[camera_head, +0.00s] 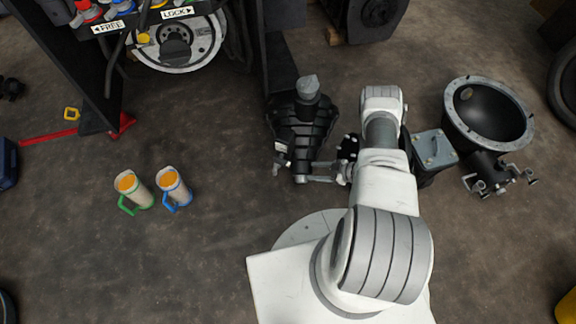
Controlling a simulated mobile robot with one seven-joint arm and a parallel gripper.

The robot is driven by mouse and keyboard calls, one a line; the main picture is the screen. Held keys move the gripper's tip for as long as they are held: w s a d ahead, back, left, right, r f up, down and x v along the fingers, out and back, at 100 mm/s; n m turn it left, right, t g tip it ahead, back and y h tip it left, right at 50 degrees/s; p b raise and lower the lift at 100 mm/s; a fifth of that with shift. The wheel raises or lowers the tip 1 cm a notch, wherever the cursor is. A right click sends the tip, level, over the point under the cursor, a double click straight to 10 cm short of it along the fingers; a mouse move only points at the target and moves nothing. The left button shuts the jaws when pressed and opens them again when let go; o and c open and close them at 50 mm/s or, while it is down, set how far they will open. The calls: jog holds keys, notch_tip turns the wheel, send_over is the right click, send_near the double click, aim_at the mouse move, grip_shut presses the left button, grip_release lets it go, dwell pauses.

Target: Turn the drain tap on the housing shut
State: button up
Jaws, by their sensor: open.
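A black ribbed housing (305,122) with a grey cylindrical cap stands on the floor near the middle of the head camera view. A small metallic fitting that looks like the drain tap (282,161) sticks out at its lower left, below a small pale label. Its handle position is too small to tell. My gripper (308,173) is open and reaches in from the right, along the near side of the housing. Its fingers lie just right of the tap. I cannot tell whether they touch anything.
A black bowl-shaped casing (489,114) with metal fittings and a grey-topped box (435,148) lie right of my arm. Two orange-topped containers (131,186) (171,183) stand on the left floor. A dark frame with a round plate (180,42) is at the upper left.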

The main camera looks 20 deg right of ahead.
aim_at(287, 163)
jog(key=w+a+f+m+b, duration=0.1)
jog(key=w+a, duration=0.2)
jog(key=w+a+f+t+b, duration=0.1)
jog(key=w+a+f+b, duration=0.1)
jog(key=w+a+f+m+t+b, duration=0.1)
jog(key=w+a+f, duration=0.1)
jog(key=w+a, duration=0.1)
jog(key=shift+w+a+f+m+y+b, duration=0.15)
jog(key=shift+w+a+m+y+b, duration=0.15)
jog(key=shift+a+y+b, duration=0.1)
dwell(0.4)
grip_shut()
